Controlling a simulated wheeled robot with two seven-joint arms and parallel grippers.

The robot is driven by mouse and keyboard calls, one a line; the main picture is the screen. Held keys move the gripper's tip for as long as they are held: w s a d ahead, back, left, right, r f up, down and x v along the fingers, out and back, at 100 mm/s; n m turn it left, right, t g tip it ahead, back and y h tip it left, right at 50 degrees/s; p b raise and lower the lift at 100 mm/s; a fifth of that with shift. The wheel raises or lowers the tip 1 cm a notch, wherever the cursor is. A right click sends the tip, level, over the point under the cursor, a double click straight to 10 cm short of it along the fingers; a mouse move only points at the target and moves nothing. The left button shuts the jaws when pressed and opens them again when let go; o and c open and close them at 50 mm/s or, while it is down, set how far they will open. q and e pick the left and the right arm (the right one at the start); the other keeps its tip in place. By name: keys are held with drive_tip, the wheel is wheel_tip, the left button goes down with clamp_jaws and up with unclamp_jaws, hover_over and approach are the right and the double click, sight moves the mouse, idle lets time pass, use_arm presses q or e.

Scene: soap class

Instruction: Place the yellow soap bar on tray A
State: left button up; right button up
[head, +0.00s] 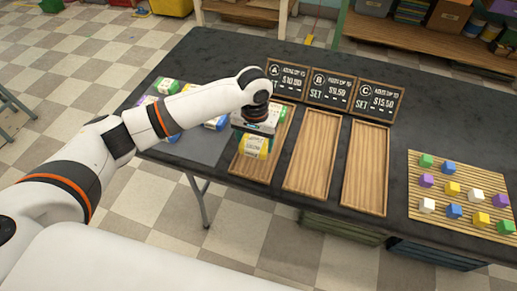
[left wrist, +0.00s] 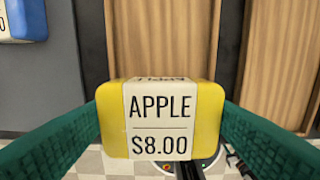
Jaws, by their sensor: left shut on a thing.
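The yellow soap bar (left wrist: 160,118) has a white label reading "APPLE $8.00". My left gripper (head: 254,132) is shut on it, with green finger pads on both sides in the left wrist view. In the head view the yellow soap bar (head: 255,146) shows below the gripper, over tray A (head: 247,170). Tray A is a wooden tray in front of the sign marked A (head: 287,80). I cannot tell whether the bar touches the tray. My right gripper is not in view.
Tray B (head: 311,152) and tray C (head: 365,168) look empty. Other soap bars lie on a grey mat (head: 195,146) left of tray A, partly hidden by my arm. A slatted board (head: 446,210) with coloured cubes lies at the right.

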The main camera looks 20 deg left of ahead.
sight(256, 151)
use_arm(q)
drive_tip(key=shift+d+f, duration=0.1)
drive_tip(key=shift+f, duration=2.3)
drive_tip(key=o, duration=0.7)
drive_tip(key=shift+f, duration=0.15)
drive_tip(key=shift+o, duration=0.2)
wheel_tip(256, 151, up, 12)
drive_tip(key=shift+r, duration=0.2)
drive_tip(key=shift+s, duration=0.1)
